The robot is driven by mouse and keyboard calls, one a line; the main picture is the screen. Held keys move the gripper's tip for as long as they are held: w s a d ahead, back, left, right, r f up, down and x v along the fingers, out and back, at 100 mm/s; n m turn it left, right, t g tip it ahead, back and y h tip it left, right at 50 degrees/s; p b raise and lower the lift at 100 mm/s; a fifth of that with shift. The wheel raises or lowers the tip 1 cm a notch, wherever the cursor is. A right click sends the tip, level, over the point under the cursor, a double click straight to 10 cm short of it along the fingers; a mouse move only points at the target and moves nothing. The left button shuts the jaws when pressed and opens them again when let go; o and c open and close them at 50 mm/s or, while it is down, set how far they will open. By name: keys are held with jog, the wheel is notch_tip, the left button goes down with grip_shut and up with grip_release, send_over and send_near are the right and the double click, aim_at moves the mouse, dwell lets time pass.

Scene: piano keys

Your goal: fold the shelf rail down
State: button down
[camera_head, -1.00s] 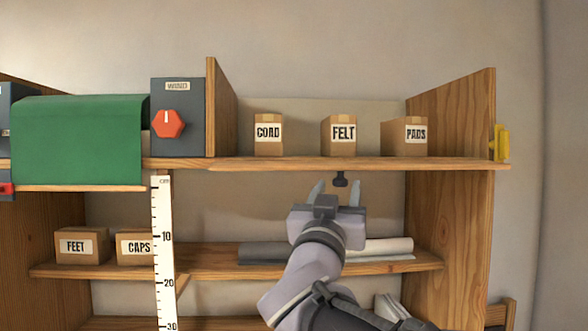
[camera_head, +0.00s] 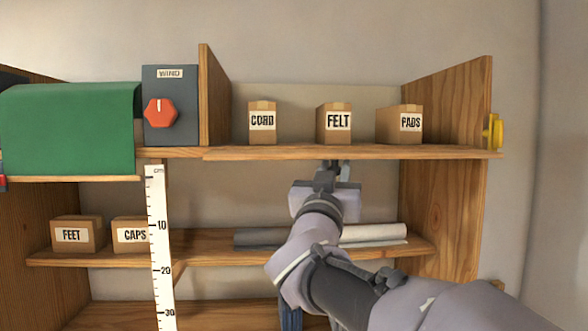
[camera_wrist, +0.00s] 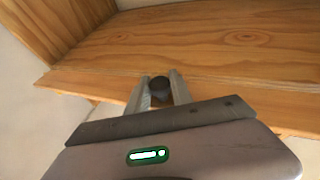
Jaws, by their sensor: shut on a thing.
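The shelf rail (camera_head: 330,154) is a thin wooden strip along the front edge of the upper right shelf. It also shows in the wrist view (camera_wrist: 75,87). A dark round knob (camera_wrist: 159,84) sits on it, between my fingers. My gripper (camera_head: 333,170) is just below the rail's middle, under the FELT box, and is shut on the knob. In the head view my fingers mostly hide the knob. A yellow fitting (camera_head: 494,131) is on the right side panel, beside the rail's right end.
Boxes marked CORD (camera_head: 262,122), FELT (camera_head: 334,122) and PADS (camera_head: 399,125) stand on the shelf behind the rail. Grey rolls (camera_head: 375,234) lie on the lower shelf behind my arm. A white ruler (camera_head: 160,250) hangs at left. Space before the rail is open.

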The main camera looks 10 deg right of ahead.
jog(key=p, duration=0.2)
jog(key=r+g+p, duration=0.1)
jog(key=shift+s+r+n+p, duration=0.15)
jog(key=shift+r+n+p, duration=0.1)
jog(key=shift+n+p, duration=0.1)
jog(key=shift+s+f+g+y+p, duration=0.1)
jog(key=shift+g+y+p, duration=0.2)
jog(key=shift+y+p, duration=0.35)
jog(key=shift+f, duration=0.2)
jog(key=c, duration=1.1)
grip_release()
jog(key=shift+c, duration=0.2)
